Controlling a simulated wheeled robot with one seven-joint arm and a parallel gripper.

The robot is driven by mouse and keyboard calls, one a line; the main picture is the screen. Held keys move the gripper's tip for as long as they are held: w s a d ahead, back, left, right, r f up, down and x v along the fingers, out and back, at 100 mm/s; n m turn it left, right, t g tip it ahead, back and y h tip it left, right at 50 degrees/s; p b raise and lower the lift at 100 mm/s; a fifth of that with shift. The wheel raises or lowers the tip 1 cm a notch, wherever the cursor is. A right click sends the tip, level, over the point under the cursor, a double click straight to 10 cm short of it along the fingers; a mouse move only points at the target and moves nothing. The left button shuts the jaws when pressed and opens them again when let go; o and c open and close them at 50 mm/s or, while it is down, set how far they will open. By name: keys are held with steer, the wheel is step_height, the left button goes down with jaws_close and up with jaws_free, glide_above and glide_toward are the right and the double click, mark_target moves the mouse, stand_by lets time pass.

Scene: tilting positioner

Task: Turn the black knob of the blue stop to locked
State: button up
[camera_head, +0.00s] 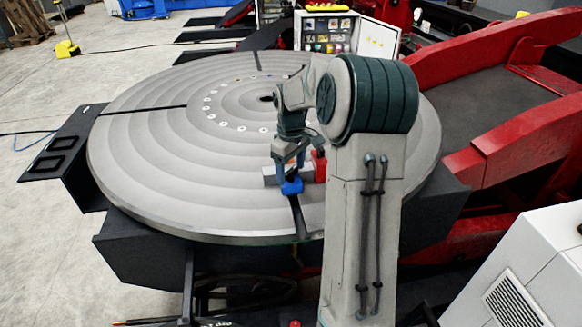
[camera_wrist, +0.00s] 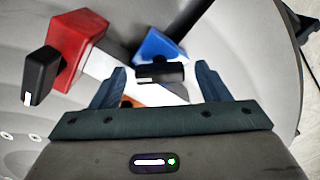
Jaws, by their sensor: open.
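The blue stop (camera_wrist: 158,46) sits on the round grey turntable (camera_head: 165,190), near its front edge; it also shows in the head view (camera_head: 291,187). Its black knob (camera_wrist: 160,73) is a bar with a white mark, lying crosswise in the wrist view. My gripper (camera_wrist: 161,70) is open, with one finger on each side of the black knob and visible gaps at both ends. I cannot tell whether the fingers are level with the knob. In the head view my gripper (camera_head: 288,158) is over the stops, and my arm hides part of the area.
A red stop (camera_wrist: 78,38) with its own black knob (camera_wrist: 41,74) stands close to the left in the wrist view. A pale metal block (camera_wrist: 103,64) lies between the stops, with a bit of orange (camera_wrist: 130,102) near my gripper. A dark slot (camera_head: 299,217) runs to the turntable's edge.

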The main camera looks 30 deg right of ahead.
steer(key=c, duration=1)
steer(key=shift+m, duration=0.3)
steer(key=m, duration=0.3)
steer(key=shift+m, duration=0.3)
steer(key=shift+r+m, duration=0.1)
steer(key=shift+m, duration=1.8)
steer(key=o, duration=1)
